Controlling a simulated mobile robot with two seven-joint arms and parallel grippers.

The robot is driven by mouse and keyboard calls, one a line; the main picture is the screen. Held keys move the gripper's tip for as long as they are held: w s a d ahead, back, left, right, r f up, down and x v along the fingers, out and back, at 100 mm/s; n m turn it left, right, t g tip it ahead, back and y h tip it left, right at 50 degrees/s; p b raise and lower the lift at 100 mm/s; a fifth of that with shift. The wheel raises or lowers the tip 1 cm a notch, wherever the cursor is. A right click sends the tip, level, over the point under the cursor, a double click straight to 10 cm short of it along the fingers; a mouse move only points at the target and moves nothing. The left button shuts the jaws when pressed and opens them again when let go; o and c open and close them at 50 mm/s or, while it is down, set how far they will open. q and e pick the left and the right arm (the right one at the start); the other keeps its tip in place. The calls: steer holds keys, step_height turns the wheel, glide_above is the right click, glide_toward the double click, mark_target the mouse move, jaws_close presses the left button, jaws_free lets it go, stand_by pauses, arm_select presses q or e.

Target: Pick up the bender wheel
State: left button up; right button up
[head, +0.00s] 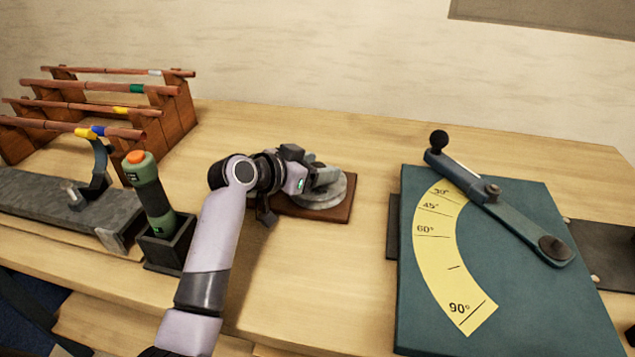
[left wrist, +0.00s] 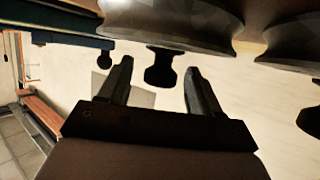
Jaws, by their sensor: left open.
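Grey bender wheels (head: 335,192) sit on a brown wooden board (head: 325,212) in the middle of the table, partly hidden behind my left gripper. In the left wrist view a grooved wheel (left wrist: 172,28) fills the top, with a dark knob (left wrist: 161,70) sticking out from it. A second grooved wheel (left wrist: 300,38) is at the right. My left gripper (head: 306,180) is at the wheels in the head view. Its two fingers are apart, and the knob appears between their tips in the left wrist view. I cannot tell whether they touch it. My right gripper is out of view.
A teal bending plate with a yellow angle scale (head: 437,235) and lever (head: 510,215) lies at right. A green-orange tool (head: 150,192) stands in a dark holder (head: 168,243) beside my left arm. Copper tubes (head: 90,108) rest on a wooden rack at left.

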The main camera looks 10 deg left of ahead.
arm_select(q)
steer(key=shift+w+d, duration=0.1)
steer(key=shift+w, duration=0.05)
jaws_close()
